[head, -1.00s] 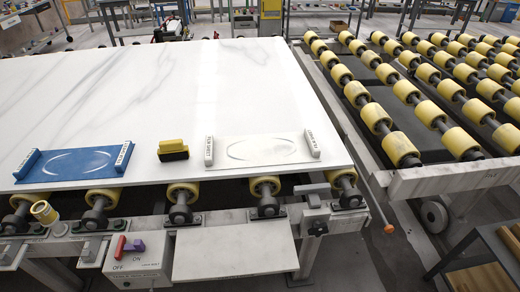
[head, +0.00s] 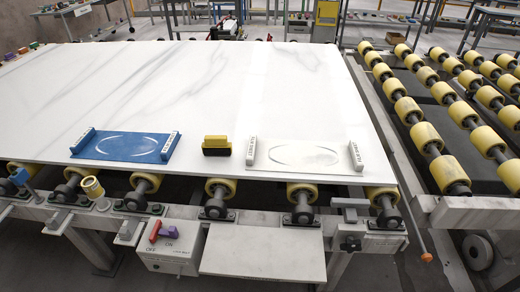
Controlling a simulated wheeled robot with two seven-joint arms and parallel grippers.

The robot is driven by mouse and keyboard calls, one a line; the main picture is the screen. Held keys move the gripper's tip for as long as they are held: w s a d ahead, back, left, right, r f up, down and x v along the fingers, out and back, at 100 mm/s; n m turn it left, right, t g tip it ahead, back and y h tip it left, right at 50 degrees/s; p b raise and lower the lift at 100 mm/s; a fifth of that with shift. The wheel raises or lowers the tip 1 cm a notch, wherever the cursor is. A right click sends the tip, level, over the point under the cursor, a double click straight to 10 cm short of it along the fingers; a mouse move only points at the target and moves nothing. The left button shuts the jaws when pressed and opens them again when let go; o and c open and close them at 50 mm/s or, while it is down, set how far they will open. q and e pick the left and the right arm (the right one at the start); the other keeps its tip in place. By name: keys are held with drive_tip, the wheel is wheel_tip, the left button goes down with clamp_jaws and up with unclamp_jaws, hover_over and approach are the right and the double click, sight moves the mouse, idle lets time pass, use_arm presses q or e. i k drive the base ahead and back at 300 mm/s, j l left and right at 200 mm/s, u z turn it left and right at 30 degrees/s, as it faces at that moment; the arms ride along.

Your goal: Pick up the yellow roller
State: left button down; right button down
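A short yellow roller (head: 92,188) sits tilted on the metal frame at the slab's front left, apart from the row of rollers. Several yellow rollers on dark shafts, such as this one (head: 221,188), run under the front edge of the white stone slab (head: 200,90). A yellow block with a black lower part (head: 217,146) stands on the slab, between the blue sheet (head: 122,146) and the white sheet (head: 306,156). Neither of my grippers is in view.
A roller conveyor (head: 440,110) with several yellow rollers stands at the right, past a narrow gap. A control box (head: 170,247) with a red switch hangs at the front. Beside it is a bare white panel (head: 262,250). Much of the slab is clear.

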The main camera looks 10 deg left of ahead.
sight(213, 145)
drive_tip(key=k+j+z, duration=0.2)
drive_tip(key=j, duration=0.25)
drive_tip(key=k+j+z, duration=0.2)
drive_tip(key=j, duration=0.3)
drive_tip(key=k+j+z, duration=0.2)
drive_tip(key=j, duration=0.2)
drive_tip(key=k+j+z, duration=0.2)
drive_tip(key=j, duration=0.2)
